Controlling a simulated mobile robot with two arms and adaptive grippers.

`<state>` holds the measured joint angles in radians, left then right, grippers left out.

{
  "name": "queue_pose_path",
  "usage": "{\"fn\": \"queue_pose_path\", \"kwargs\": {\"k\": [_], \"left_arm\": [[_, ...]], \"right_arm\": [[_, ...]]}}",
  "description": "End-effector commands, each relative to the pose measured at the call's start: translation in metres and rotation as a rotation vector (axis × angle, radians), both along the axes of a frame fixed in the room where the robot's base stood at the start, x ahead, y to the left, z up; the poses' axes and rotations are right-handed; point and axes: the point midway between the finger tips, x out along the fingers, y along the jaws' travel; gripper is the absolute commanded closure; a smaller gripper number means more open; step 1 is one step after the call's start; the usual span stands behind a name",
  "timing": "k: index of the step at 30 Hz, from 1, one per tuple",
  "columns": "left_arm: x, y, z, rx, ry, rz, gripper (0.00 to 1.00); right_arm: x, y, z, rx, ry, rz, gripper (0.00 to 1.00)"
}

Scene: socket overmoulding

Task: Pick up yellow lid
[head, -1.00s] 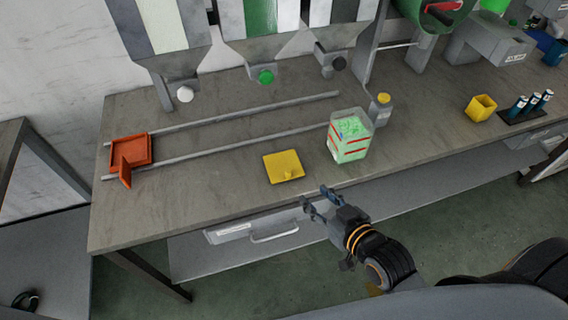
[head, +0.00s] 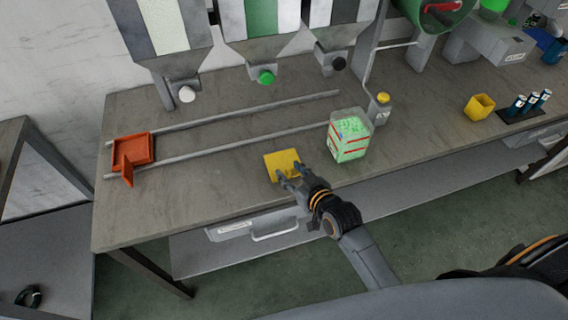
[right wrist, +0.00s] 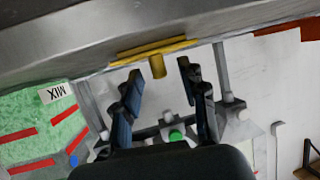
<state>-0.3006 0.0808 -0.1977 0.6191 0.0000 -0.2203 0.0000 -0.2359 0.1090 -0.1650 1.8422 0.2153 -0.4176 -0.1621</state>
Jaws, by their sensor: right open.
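The yellow lid (head: 279,161) lies flat on the workbench near its front edge. In the right wrist view the lid (right wrist: 150,50) shows edge-on, with its small knob (right wrist: 157,66) between and beyond the fingertips. My right gripper (head: 287,172) is open at the lid's front right part and partly covers it in the head view. In the right wrist view the open fingers (right wrist: 160,85) have nothing between them. I cannot tell whether they touch the lid. My left gripper is not in view.
A clear container of green granules (head: 349,138) stands right of the lid, with a yellow-capped bottle (head: 380,108) behind it. An orange tray (head: 133,150) sits at the left by two rails. A yellow cup (head: 480,107) is farther right.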

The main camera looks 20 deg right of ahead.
Motion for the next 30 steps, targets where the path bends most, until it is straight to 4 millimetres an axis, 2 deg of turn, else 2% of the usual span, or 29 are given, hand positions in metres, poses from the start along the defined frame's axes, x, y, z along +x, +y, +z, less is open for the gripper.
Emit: {"fn": "queue_pose_path", "kwargs": {"k": [7,13,23,26,30], "left_arm": [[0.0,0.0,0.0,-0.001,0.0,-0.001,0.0],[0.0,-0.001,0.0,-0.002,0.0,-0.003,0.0],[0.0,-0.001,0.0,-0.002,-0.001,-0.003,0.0],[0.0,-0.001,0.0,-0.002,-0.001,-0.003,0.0],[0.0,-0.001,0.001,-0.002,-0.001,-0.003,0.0]], "right_arm": [[0.001,0.001,-0.001,0.0,0.001,0.0,0.58],[0.001,0.0,-0.001,0.0,0.0,0.0,0.99],[0.001,0.0,0.0,0.0,0.0,0.0,1.0],[0.002,0.001,0.007,0.001,-0.003,0.0,1.0],[0.002,0.001,0.031,0.002,-0.006,0.0,1.0]]}}
